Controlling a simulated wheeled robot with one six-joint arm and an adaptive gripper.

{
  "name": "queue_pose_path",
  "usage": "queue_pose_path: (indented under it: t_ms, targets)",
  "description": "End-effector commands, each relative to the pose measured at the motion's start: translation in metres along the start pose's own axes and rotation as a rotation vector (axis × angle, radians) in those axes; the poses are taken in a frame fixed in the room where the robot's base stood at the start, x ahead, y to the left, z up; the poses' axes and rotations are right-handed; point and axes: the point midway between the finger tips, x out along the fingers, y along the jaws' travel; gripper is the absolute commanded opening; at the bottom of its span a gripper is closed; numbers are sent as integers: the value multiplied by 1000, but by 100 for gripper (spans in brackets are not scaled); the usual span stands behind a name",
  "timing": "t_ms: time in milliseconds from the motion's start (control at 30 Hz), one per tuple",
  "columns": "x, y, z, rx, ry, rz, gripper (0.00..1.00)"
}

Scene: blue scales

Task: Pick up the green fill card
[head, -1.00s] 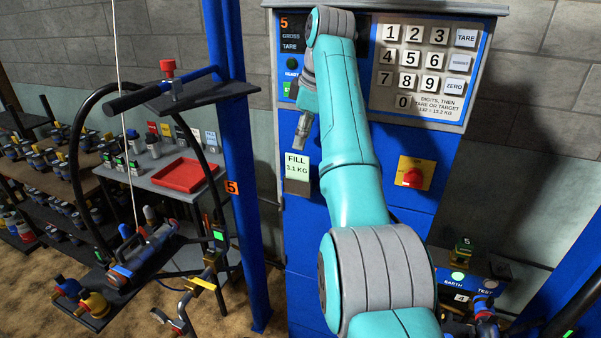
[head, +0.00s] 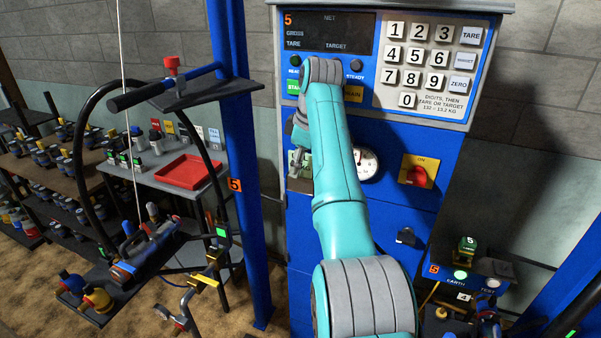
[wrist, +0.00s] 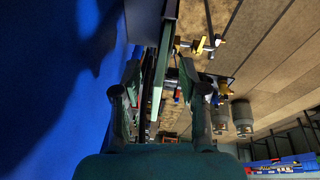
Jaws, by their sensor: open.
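The green fill card (head: 307,166) is a pale green label on the blue front of the scale cabinet, below the display. In the head view my gripper (head: 297,172) is in front of it and hides most of it, including its print. In the wrist view my gripper (wrist: 160,97) has its two fingers apart, close beside the blue cabinet face. I cannot tell whether the fingers touch the card.
The keypad (head: 431,63) and dark display (head: 325,34) are above. A round dial (head: 366,164) and a red rotary switch (head: 416,175) are to the right. A blue post (head: 241,130) and a hanging black hoop frame stand left, near a red tray (head: 188,171).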

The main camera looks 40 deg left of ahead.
Motion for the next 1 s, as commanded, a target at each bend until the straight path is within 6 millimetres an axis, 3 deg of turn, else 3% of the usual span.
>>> queue_pose_path:
  t_ms: [33, 200, 733, 1000]
  targets:
    - [0, 0, 0, 0, 0, 0, 42]
    - [0, 0, 0, 0, 0, 0, 0]
    - [-3, 1, 0, 0, 1, 4, 0]
    - [-17, 1, -5, 3, 1, 7, 0]
